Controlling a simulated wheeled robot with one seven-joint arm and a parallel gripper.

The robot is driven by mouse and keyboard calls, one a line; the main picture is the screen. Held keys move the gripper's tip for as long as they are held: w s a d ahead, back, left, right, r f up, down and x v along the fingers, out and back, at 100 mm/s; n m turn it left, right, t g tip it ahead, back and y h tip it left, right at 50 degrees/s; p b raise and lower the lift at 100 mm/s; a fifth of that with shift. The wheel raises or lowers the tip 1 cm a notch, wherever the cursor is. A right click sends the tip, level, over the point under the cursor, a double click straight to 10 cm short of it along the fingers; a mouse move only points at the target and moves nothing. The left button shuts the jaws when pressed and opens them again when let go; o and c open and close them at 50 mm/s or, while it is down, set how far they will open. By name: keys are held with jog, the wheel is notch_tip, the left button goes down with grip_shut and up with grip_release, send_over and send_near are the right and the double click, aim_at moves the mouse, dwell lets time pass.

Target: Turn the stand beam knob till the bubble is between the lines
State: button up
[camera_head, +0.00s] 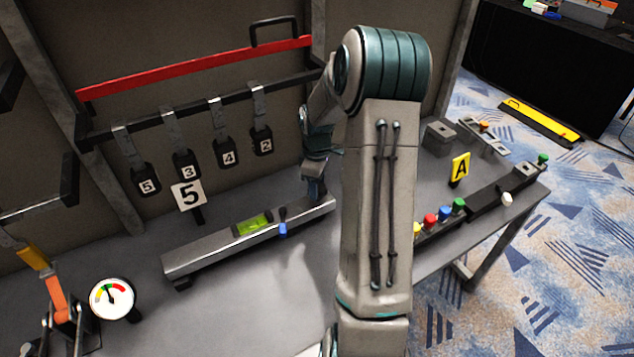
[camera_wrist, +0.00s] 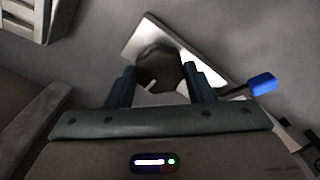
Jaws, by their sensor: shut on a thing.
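The stand beam (camera_head: 215,250) is a long grey bar on the bench, with a green bubble vial (camera_head: 253,224) on its top. The bubble and its lines are too small to read. My gripper (camera_head: 316,190) is at the beam's right end, pointing down. In the wrist view, my gripper (camera_wrist: 160,82) is shut on a dark, faceted knob (camera_wrist: 158,64) with a white pointer mark, one finger on each side. The knob is hidden in the head view. A blue-tipped lever (camera_head: 283,229) stands at the beam's front; a blue-tipped lever (camera_wrist: 262,83) also shows in the wrist view.
A dial gauge (camera_head: 112,298) and an orange-handled clamp (camera_head: 55,295) are at left. My arm covers the bench middle. Coloured knobs (camera_head: 430,221) and a yellow A sign (camera_head: 460,168) are at right.

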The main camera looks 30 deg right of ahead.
jog(key=shift+w+r, duration=0.1)
jog(key=shift+r, duration=0.05)
dwell(0.3)
jog(key=o, duration=1)
notch_tip(320, 180, up, 14)
jog(key=shift+a+f, duration=0.1)
jog(key=shift+f, duration=0.05)
jog(key=s+a+r+m+t, duration=0.1)
jog(key=s+a+r+m, duration=0.35)
jog(key=s+a, duration=0.55)
jog(key=s+a+m, duration=0.1)
jog(key=s+a, duration=0.2)
jog(key=s, duration=0.1)
jog(key=s+a+f+m+t, duration=0.1)
jog(key=s+a, duration=0.2)
jog(key=s, duration=0.1)
jog(key=s+a+m+t, duration=0.1)
jog(key=s+a+m, duration=0.1)
jog(key=s, duration=0.2)
jog(key=shift+s+a+f, duration=0.15)
jog(key=shift+a+f, duration=0.2)
jog(key=shift+a, duration=0.05)
